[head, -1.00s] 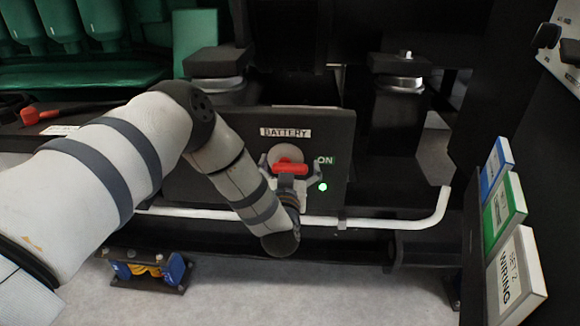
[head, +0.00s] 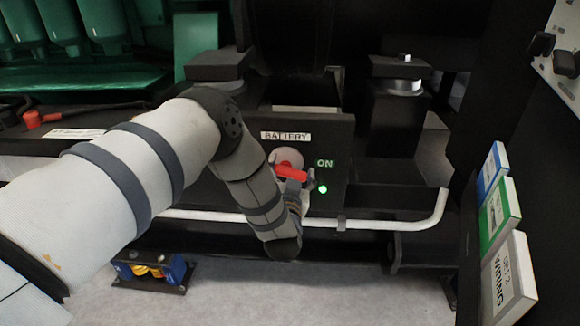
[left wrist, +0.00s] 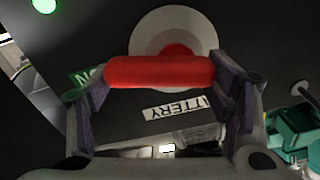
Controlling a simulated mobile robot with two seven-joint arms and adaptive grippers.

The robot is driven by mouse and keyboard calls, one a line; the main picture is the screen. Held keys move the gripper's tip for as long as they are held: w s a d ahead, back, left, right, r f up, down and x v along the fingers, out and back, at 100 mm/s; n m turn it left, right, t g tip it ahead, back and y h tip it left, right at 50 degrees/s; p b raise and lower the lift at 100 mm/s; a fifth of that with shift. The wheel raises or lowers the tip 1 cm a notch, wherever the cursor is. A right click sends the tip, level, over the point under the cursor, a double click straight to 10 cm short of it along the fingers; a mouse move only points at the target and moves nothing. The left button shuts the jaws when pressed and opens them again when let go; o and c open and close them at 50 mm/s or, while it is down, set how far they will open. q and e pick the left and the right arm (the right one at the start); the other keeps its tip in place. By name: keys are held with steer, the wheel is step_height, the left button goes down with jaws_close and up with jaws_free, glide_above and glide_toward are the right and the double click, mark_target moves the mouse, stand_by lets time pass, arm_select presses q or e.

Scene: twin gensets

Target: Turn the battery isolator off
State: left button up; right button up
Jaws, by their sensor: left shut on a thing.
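The battery isolator's red handle (head: 291,174) sits on a pale round disc (head: 287,157) on the dark panel, under the "BATTERY" label (head: 286,136). In the head view the handle is tilted slightly, its right end lower. My left gripper (head: 295,182) is at the handle, shut on it. In the left wrist view the red handle (left wrist: 160,71) lies between the two fingers of my left gripper (left wrist: 165,85), one at each end. My right gripper is not in view.
A white pipe (head: 390,223) runs below the panel and bends up at right. Dark mounts (head: 398,110) stand behind the panel. Binders (head: 508,280) stand at the right. A blue and yellow part (head: 150,270) is low at left.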

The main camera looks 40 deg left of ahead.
arm_select(q)
steer(key=m, duration=0.3)
steer(key=shift+d+f+m+p, duration=0.1)
steer(key=shift+f+m+p, duration=0.15)
steer(key=shift+m+p, duration=0.15)
steer(key=m, duration=0.3)
steer(key=shift+f+m, duration=0.3)
steer(key=shift+f, duration=0.05)
steer(key=m, duration=0.4)
steer(key=shift+s+a+f, duration=0.1)
steer(key=shift+a+f, duration=0.1)
steer(key=shift+f, duration=0.15)
steer(key=shift+s+a+f+m+b, duration=0.1)
steer(key=shift+m+b, duration=0.15)
steer(key=shift+m, duration=0.55)
steer(key=shift+a+m+b, duration=0.1)
steer(key=shift+m+b, duration=0.15)
steer(key=shift+m, duration=0.55)
steer(key=o, duration=1.2)
steer(key=shift+c, duration=0.2)
steer(key=v, duration=1.2)
